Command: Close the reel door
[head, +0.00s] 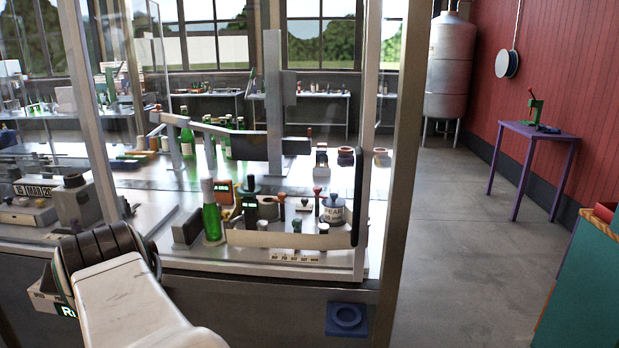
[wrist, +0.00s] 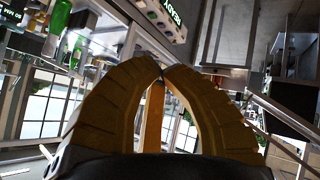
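I cannot tell for sure which part is the reel door. A glass panel with a pale metal edge post (head: 368,130) and a long black upright bar (head: 359,195) stands at the front right of the machine in the head view. In the wrist view my gripper (wrist: 162,72) has its two curved fingers meeting at the tips. No object shows held at the tips; a narrow tan strip (wrist: 153,118) shows in the gap behind them. In the head view my arm reaches in at lower left, and the fingers are hidden there.
A green bottle (head: 211,215) and several stoppers stand inside on the metal bench. A blue square pad (head: 347,319) is on the front. Open floor lies right.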

